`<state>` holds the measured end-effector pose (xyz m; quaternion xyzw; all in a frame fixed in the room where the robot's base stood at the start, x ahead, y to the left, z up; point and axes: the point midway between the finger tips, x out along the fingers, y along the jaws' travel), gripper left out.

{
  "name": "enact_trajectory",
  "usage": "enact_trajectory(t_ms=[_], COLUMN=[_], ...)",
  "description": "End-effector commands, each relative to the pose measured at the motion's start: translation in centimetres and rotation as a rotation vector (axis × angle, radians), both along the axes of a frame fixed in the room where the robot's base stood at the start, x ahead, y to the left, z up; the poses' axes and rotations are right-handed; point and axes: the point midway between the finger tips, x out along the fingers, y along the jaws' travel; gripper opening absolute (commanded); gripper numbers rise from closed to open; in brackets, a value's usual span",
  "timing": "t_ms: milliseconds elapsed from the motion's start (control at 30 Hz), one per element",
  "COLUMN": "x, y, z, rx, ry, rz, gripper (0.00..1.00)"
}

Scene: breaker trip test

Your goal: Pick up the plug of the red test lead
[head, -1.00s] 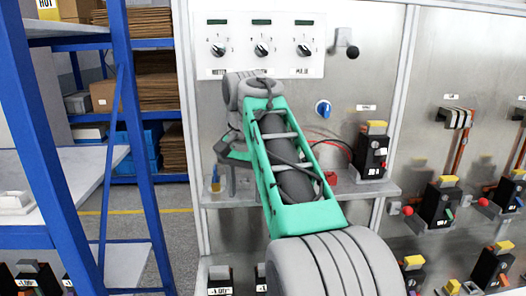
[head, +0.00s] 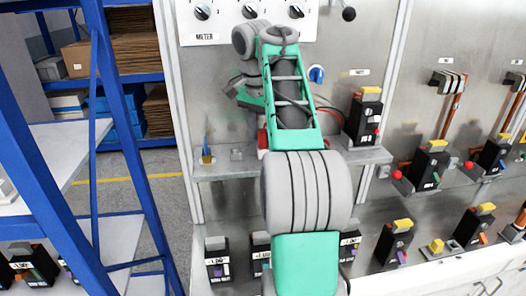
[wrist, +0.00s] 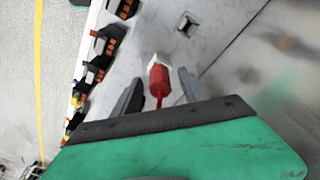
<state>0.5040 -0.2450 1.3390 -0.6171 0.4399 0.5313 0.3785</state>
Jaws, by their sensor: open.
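The red plug (wrist: 158,76) of the test lead shows in the wrist view, with a pale tip or patch at its far end and a thin red lead running back towards my palm. My gripper (wrist: 160,80) is open, with one grey finger on each side of the plug. Gaps show between the plug and both fingers. In the head view a red piece (head: 262,139), likely the same plug, stands at the shelf just left of my arm. My arm hides part of it, and my fingers cannot be made out there.
The metal shelf (head: 220,172) carries a small square fitting (head: 237,154), a brass-coloured piece (head: 207,157) and a black breaker (head: 364,117). More breakers stand to the right and below. A blue rack (head: 125,130) stands on the left. A blue knob (head: 316,74) is on the panel.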

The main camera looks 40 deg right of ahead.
Motion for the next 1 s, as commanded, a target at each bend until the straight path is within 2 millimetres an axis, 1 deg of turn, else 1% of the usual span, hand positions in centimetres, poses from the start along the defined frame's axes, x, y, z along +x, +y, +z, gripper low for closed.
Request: enact_trajectory(t_ms=[67, 700, 1000], x=[0.02, 0.06, 0.06], y=[0.04, 0.11, 0.11], z=[0.09, 0.11, 0.13], rx=[0.0, 0.0, -0.001], ry=[0.0, -0.001, -0.001], rz=[0.001, 0.003, 0.003], gripper=[0.51, 0.0, 0.0])
